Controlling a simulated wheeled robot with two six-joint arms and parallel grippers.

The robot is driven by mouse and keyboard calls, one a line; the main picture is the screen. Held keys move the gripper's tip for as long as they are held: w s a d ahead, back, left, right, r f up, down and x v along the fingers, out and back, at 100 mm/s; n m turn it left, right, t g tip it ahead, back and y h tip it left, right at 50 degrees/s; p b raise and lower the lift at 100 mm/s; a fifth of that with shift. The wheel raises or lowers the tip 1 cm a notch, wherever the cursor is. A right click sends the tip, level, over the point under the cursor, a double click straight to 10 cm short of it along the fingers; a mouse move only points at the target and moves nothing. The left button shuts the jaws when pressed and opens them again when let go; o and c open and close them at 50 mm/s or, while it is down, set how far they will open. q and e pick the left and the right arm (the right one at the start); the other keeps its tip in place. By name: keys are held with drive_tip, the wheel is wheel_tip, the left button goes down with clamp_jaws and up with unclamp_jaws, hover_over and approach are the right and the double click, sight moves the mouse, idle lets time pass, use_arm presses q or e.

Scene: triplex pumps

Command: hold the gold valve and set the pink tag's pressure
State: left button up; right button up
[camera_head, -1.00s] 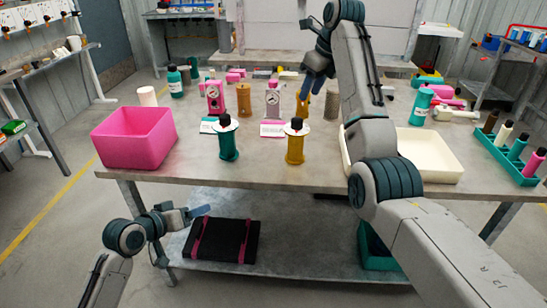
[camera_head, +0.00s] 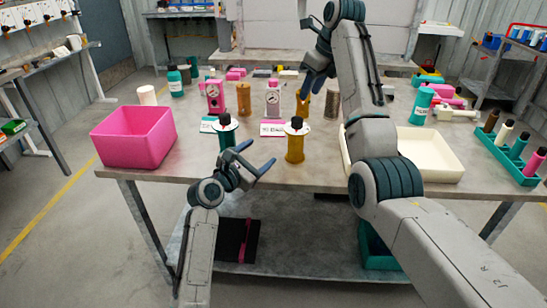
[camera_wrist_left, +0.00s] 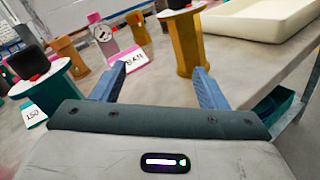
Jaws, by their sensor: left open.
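The gold valve (camera_head: 295,147), a gold cylinder with a white disc and black knob, stands upright near the table's front edge. It also shows in the left wrist view (camera_wrist_left: 187,45), ahead of the fingers and right of centre. The pink tag (camera_head: 272,129) lies behind and left of it, and in the left wrist view (camera_wrist_left: 131,60) it bears text too small to read surely. My left gripper (camera_head: 256,156) is open and empty, left of the gold valve and apart from it. My right gripper (camera_head: 317,86) is high at the back, over a gold post; its jaw opening is unclear.
A teal valve (camera_head: 227,137) stands left of the gold one, close to my left gripper. Gauges on pink-topped posts (camera_head: 273,98) stand behind. A pink bin (camera_head: 134,137) is at the left, a cream tray (camera_head: 430,154) at the right. The front table strip is mostly clear.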

sight(291, 144)
use_arm(q)
drive_tip(key=d+n, duration=0.2)
drive_tip(key=d+n+h, duration=0.1)
drive_tip(key=d, duration=0.1)
drive_tip(key=shift+d+f+n, duration=0.2)
drive_tip(key=shift+d+n, duration=0.1)
drive_tip(key=shift+n, duration=0.1)
drive_tip(key=x, duration=1)
drive_tip(key=shift+w+d+f, duration=0.1)
drive_tip(key=shift+w+d, duration=0.15)
